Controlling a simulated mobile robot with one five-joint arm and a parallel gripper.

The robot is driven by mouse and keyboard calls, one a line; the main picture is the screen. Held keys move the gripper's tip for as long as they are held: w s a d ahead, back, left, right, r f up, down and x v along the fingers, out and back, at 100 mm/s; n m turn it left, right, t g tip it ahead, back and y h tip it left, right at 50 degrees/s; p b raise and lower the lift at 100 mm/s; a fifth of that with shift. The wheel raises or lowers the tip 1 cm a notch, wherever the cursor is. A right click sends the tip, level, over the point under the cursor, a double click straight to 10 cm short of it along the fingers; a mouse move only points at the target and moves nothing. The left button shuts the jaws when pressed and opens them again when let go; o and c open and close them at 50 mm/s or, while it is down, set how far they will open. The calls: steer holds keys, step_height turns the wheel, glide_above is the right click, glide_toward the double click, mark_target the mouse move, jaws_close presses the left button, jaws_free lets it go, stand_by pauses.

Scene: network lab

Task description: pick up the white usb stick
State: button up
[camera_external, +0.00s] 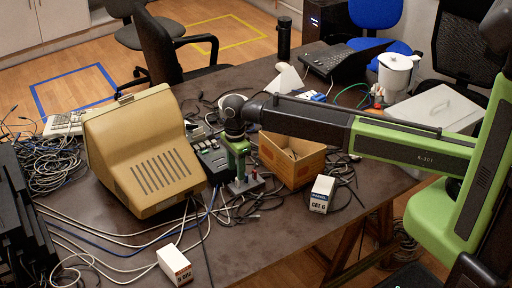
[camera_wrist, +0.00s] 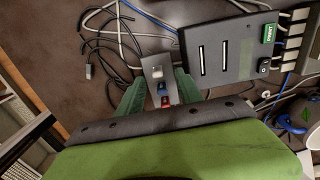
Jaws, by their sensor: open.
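A small grey block (camera_wrist: 152,63) lies on the table, with a white usb stick (camera_wrist: 157,72) standing in it. A blue stick (camera_wrist: 162,89) and a red stick (camera_wrist: 165,102) stand in the same row, nearer my wrist. My gripper (camera_wrist: 158,86) is open, with one green finger on each side of the block and its row of sticks. In the external view my gripper (camera_external: 237,165) points down over the block (camera_external: 246,186). The red and blue sticks show beside it there; the white stick is hard to make out. I cannot tell whether the fingers touch anything.
A dark slotted box (camera_wrist: 222,50) stands close to the right of the block in the wrist view. A beige monitor (camera_external: 145,150) stands to the left and a wooden box (camera_external: 290,160) to the right. Loose cables (camera_wrist: 100,35) lie around the block.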

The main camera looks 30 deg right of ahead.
mark_target(238, 184)
steer(key=f+b, duration=0.5)
steer(key=shift+s+f, duration=0.15)
steer(key=shift+s, duration=0.1)
steer(key=shift+r, duration=0.2)
jaws_close()
